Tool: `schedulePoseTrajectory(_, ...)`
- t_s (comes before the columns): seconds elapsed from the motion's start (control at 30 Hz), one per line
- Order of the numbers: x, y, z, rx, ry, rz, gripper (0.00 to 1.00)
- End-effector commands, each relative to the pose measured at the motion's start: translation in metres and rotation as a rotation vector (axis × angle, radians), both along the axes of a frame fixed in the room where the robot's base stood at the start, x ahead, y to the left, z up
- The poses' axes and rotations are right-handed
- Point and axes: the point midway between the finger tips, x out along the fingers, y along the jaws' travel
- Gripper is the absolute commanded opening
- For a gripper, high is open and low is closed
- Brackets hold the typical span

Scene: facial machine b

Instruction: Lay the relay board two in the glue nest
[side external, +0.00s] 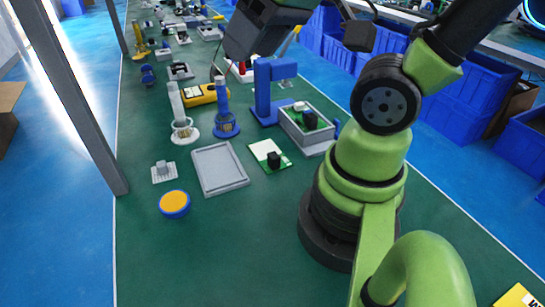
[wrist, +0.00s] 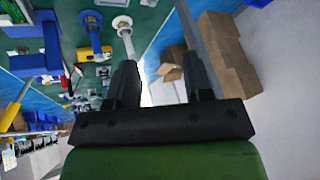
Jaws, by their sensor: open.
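A green and white board with a black block on it (side external: 269,155), which looks like a relay board, lies flat on the bench. A similar board with a black block (side external: 310,119) sits inside a grey open box (side external: 296,134) by a blue stand. An empty grey shallow tray (side external: 219,168) lies left of the loose board. I cannot tell from labels which board is number two or which holder is the glue nest. My gripper (wrist: 160,68) is open and empty in the wrist view, raised above the bench and away from both boards.
A blue stand (side external: 263,92) rises beside the box. White (side external: 181,122) and blue (side external: 224,118) upright holders, a yellow meter (side external: 200,94) and an orange-topped blue round pot (side external: 174,204) stand nearby. The bench front (side external: 210,260) is clear. Blue crates (side external: 460,85) stand beyond the right edge.

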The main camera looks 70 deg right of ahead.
Motion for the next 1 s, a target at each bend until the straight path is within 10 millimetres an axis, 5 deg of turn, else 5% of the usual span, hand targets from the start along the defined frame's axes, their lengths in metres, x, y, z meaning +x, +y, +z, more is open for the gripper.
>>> schedulePoseTrajectory(0.23,0.034,-0.055,-0.064,-0.289,0.230,0.344,0.47)
schedulePoseTrajectory(0.5,0.030,-0.105,-0.143,-0.390,0.415,0.814,0.47)
schedulePoseTrajectory(0.7,0.020,-0.117,-0.174,-0.389,0.446,1.008,0.47)
schedulePoseTrajectory(1.0,0.018,-0.118,-0.198,-0.383,0.449,1.040,0.47)
